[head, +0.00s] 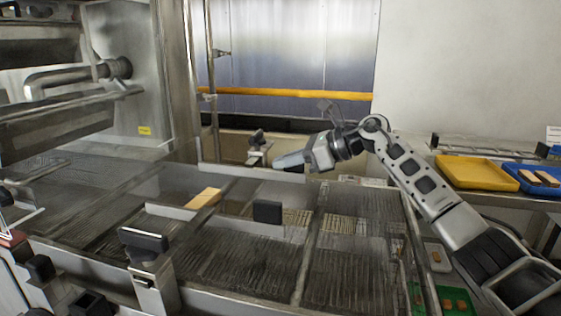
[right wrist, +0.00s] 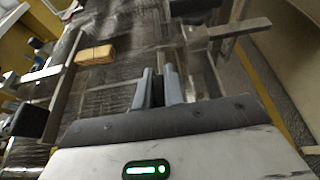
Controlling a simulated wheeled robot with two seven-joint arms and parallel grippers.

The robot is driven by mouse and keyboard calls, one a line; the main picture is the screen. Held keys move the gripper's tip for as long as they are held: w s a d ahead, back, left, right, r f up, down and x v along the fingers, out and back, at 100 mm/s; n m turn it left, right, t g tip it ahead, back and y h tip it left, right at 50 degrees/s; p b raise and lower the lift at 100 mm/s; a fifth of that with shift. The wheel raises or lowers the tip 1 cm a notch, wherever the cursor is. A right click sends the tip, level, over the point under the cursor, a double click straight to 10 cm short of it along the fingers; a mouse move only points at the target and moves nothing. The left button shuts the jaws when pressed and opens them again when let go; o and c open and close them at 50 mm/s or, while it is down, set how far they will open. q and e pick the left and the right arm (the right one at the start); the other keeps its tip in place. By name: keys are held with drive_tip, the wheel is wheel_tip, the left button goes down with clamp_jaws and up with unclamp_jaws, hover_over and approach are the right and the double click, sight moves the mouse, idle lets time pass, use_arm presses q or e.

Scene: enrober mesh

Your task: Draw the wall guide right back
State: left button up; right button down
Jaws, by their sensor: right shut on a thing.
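My right gripper (head: 278,163) reaches in from the right over the far edge of the mesh belt (head: 235,255). It is shut at the wall guide (head: 225,172), a low pale metal strip along that far edge. The gripped part is mostly hidden by the fingers; in the right wrist view a dark piece shows between the fingertips (right wrist: 158,82). My left gripper is not in view.
A black-knobbed bracket (head: 143,240) stands at the near edge, and another black knob (head: 257,137) just behind the far edge. A yellow tray (head: 475,171) and a blue tray (head: 535,180) sit on the right-hand counter. A steel post (head: 175,75) rises at the back left.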

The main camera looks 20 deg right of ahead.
drive_tip(key=c, duration=1.5)
unclamp_jaws()
drive_tip(key=shift+w+d, duration=0.2)
drive_tip(key=shift+w, duration=0.05)
drive_tip(key=shift+r, duration=0.1)
drive_tip(key=shift+s, duration=0.1)
drive_tip(key=shift+b+v, duration=0.6)
drive_tip(key=shift+v, duration=7.35)
drive_tip(key=shift+s+a, duration=0.1)
drive_tip(key=shift+s, duration=0.05)
